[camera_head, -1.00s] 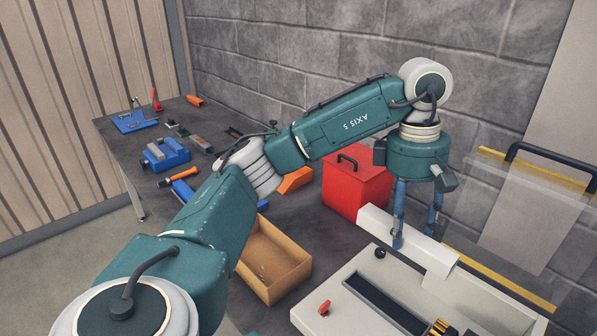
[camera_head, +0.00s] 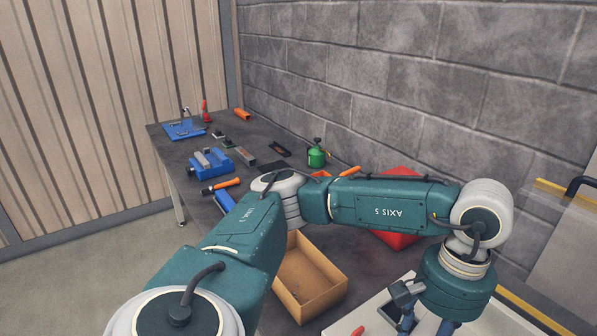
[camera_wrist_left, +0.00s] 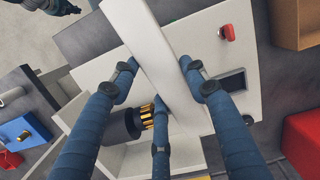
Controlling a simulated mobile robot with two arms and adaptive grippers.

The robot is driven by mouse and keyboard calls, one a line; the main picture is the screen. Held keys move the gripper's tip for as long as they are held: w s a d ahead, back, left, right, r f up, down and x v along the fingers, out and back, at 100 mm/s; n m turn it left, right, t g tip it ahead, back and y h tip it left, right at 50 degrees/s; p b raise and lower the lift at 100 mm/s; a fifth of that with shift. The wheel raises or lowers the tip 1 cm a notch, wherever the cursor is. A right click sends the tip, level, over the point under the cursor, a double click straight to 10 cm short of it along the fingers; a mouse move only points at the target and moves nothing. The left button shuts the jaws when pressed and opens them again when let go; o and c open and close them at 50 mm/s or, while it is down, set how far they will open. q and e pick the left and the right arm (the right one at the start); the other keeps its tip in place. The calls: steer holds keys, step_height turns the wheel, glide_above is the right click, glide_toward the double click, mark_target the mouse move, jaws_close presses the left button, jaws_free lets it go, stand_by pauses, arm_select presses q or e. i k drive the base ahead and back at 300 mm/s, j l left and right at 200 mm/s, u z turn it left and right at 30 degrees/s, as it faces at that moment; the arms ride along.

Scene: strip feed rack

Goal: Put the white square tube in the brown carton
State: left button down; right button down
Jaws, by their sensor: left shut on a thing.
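The white square tube (camera_wrist_left: 155,50) runs slantwise through the wrist view. My left gripper (camera_wrist_left: 160,80) is shut on it, with blue fingers on either side. The tube is over the pale machine; I cannot tell how high. In the head view my left gripper's fingers are mostly cut off at the bottom edge and the tube is out of sight. The brown carton (camera_head: 322,298) stands open and looks empty, left of the machine; its corner shows in the wrist view (camera_wrist_left: 294,30). A dark jointed piece at the wrist view's top left looks like my right gripper (camera_wrist_left: 50,5); its state is unclear.
The pale machine (camera_head: 365,318) has a red knob (camera_wrist_left: 228,33) near the carton. A red box (camera_head: 395,240) stands behind my arm.

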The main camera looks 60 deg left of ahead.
mark_target(298, 281)
steer(key=j+u, duration=0.55)
steer(key=u, duration=0.2)
